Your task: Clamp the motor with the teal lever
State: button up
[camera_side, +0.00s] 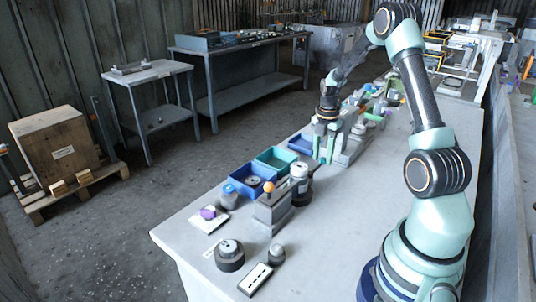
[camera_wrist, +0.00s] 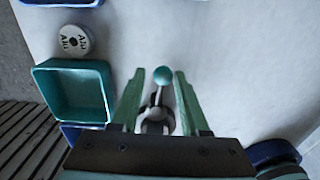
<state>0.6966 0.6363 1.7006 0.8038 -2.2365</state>
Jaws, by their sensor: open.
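The teal lever (camera_wrist: 161,78) shows in the wrist view as a round teal knob on a light metal arm, standing between my fingers. My gripper (camera_wrist: 158,90) is open, with one green finger on each side of the lever and a gap visible on both sides. In the side view my gripper (camera_side: 323,148) points down over the far part of the bench, around the clamp's place. The lever is too small to make out there. A grey part under the lever is partly hidden by my gripper's dark body. I cannot tell which part is the motor.
A teal bin (camera_side: 277,160) and a blue bin (camera_side: 252,182) stand left of my gripper. A second fixture with an orange knob (camera_side: 269,187) stands nearer. A round labelled part (camera_wrist: 75,40) lies near the bins. The bench's front right is clear.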

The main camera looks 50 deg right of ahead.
jog(key=shift+r, duration=1.7)
jog(key=shift+w+a+r, duration=0.1)
jog(key=shift+a+r, duration=0.15)
jog(key=shift+r, duration=0.05)
jog(key=w+a+r+m+t+h, duration=0.1)
jog(key=a+r+m+t, duration=0.1)
jog(key=a+r+m, duration=0.9)
jog(key=s+a+r+m+t, duration=0.1)
jog(key=s+a+r+m, duration=0.1)
jog(key=a, duration=0.6)
jog(key=s+a+r+m+t+y, duration=0.1)
jog(key=s+a+m, duration=0.3)
jog(key=a, duration=0.5)
jog(key=shift+s+a+r+m+t, duration=0.15)
jog(key=shift+s+r+m+t, duration=0.25)
jog(key=shift+r+t, duration=0.45)
jog(key=shift+o, duration=0.3)
jog(key=shift+s+r, duration=0.1)
jog(key=shift+o, duration=0.3)
